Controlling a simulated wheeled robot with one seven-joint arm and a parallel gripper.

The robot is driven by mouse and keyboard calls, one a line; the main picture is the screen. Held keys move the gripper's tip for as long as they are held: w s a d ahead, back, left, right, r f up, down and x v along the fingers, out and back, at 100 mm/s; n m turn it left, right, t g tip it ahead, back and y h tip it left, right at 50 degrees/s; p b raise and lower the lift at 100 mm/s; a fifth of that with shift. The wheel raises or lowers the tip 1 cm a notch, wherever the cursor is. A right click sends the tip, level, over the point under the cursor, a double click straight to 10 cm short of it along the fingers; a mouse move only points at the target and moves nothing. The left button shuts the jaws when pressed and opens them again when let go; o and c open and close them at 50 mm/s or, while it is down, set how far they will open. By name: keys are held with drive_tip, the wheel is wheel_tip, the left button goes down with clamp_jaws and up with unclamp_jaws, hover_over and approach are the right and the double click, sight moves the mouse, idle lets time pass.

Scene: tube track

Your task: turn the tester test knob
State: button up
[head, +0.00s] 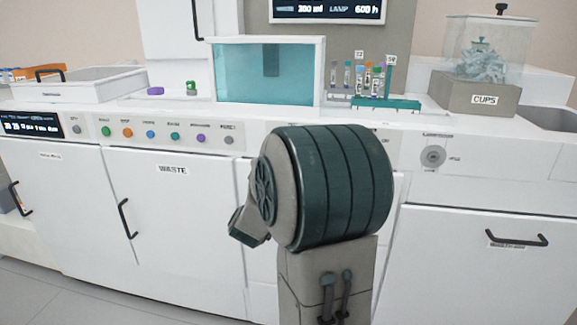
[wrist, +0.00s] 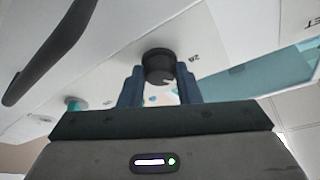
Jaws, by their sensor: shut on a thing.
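The dark round test knob (wrist: 158,65) sticks out of the white panel in the wrist view. My gripper (wrist: 160,84) has its two blue fingers on either side of the knob and is shut on it. A small mark, too small to read surely, is printed on the panel beside the knob. In the head view my arm's dark green and grey links cover the middle of the counter front, so the gripper and the held knob are hidden there.
A grey round dial (head: 432,156) sits on the panel to the right. Several coloured buttons (head: 150,133) line the left panel. A teal tank (head: 268,75), a tube rack (head: 385,104) and a cups box (head: 478,97) stand on the counter. A black door handle (wrist: 50,50) is near the gripper.

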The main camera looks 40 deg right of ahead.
drive_tip(key=shift+m+g+b, duration=0.6)
drive_tip(key=shift+m+b, duration=0.05)
drive_tip(key=shift+m, duration=0.75)
drive_tip(key=o, duration=1)
drive_tip(key=shift+w, duration=0.1)
drive_tip(key=shift+a, duration=0.15)
drive_tip(key=p+v, duration=0.1)
drive_tip(key=v, duration=1.2)
drive_tip(key=shift+a+f, duration=0.1)
drive_tip(key=shift+a, duration=0.2)
drive_tip(key=shift+p, duration=0.3)
